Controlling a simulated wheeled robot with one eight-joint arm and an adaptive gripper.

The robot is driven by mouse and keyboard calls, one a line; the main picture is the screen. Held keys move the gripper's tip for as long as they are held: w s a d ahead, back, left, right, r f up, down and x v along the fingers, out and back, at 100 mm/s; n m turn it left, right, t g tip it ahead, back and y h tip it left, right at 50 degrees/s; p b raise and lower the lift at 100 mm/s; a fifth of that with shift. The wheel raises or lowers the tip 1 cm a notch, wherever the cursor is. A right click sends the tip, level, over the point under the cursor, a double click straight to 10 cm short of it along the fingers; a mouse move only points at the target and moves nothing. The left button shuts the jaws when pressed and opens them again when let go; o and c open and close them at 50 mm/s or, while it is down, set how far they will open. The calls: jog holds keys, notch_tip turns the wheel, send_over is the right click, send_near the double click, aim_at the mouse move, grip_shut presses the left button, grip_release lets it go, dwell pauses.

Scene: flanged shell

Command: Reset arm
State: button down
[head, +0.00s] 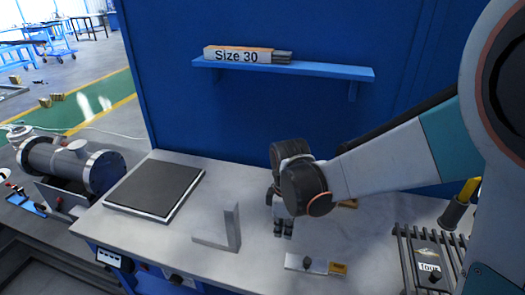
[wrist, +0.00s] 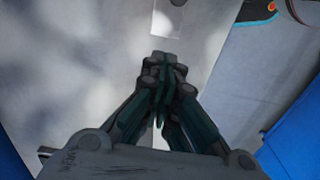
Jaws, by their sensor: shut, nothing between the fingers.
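My gripper (head: 284,229) hangs pointing down over the grey bench top (head: 160,228), right of the middle in the head view. Its fingers are together with nothing between them, and they also show closed in the wrist view (wrist: 160,75). My arm reaches in from the right. I cannot tell how high the fingertips are above the bench.
An angled metal bracket (head: 218,237) stands left of my gripper. A dark square plate (head: 154,189) lies farther left. A small metal block (head: 308,263) lies near the front edge. A slatted rack (head: 428,255) is at right. A blue shelf (head: 300,70) holds a "Size 30" box (head: 238,55).

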jog(key=s+d+r+m+t, duration=0.7)
jog(key=s+d+r+m, duration=0.3)
jog(key=s+r+m, duration=0.2)
notch_tip(320, 180, up, 2)
jog(key=shift+s+d+r+m, duration=0.1)
jog(key=shift+s+d+m, duration=0.1)
jog(key=shift+m, duration=0.8)
